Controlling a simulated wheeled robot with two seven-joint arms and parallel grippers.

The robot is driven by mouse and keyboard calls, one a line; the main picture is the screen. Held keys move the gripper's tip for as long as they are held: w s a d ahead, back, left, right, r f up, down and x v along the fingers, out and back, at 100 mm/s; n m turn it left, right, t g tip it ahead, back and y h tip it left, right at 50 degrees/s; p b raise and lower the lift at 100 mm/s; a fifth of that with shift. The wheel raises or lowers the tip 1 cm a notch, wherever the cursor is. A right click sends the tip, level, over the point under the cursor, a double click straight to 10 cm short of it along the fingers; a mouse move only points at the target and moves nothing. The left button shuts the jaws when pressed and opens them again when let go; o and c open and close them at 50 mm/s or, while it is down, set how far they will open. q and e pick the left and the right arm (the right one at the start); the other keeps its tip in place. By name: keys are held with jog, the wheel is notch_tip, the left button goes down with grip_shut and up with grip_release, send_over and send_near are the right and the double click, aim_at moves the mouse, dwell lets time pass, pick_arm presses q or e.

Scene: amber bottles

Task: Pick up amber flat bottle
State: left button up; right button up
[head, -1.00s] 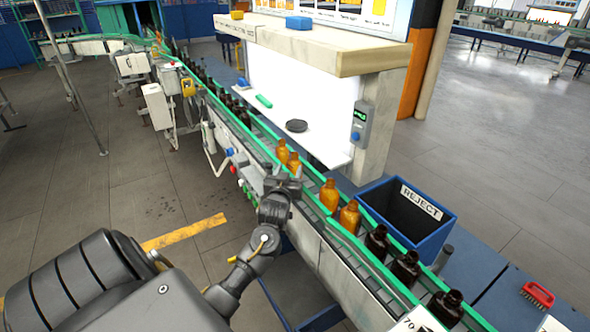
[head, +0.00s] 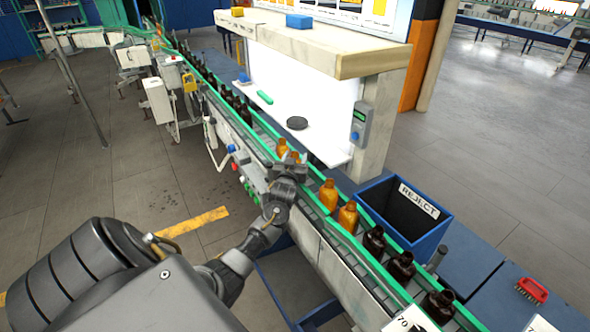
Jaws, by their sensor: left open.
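Several amber bottles stand upright in a row on the conveyor between green rails. One amber bottle (head: 282,147) stands just beyond my left gripper. Another amber bottle (head: 295,157) is mostly hidden behind the gripper, with only its upper part showing. Two more amber bottles, one (head: 328,194) and another (head: 348,216), stand nearer, to the right of the gripper. Which one is flat is hard to tell at this size. My left gripper (head: 291,163) is open at the near rail, by the partly hidden bottle; I cannot tell whether its fingers are around it. My right gripper is out of view.
Dark bottles (head: 402,266) stand on the conveyor at the near right, with more farther back. A blue reject bin (head: 425,240) is beside the far rail. A white inspection booth with a wooden top (head: 330,50) rises behind the conveyor. A red brush (head: 532,290) lies at right.

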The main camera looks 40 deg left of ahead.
pick_arm(q)
grip_shut()
dwell(0.4)
notch_tip(320, 180, up, 18)
jog(key=b, duration=0.6)
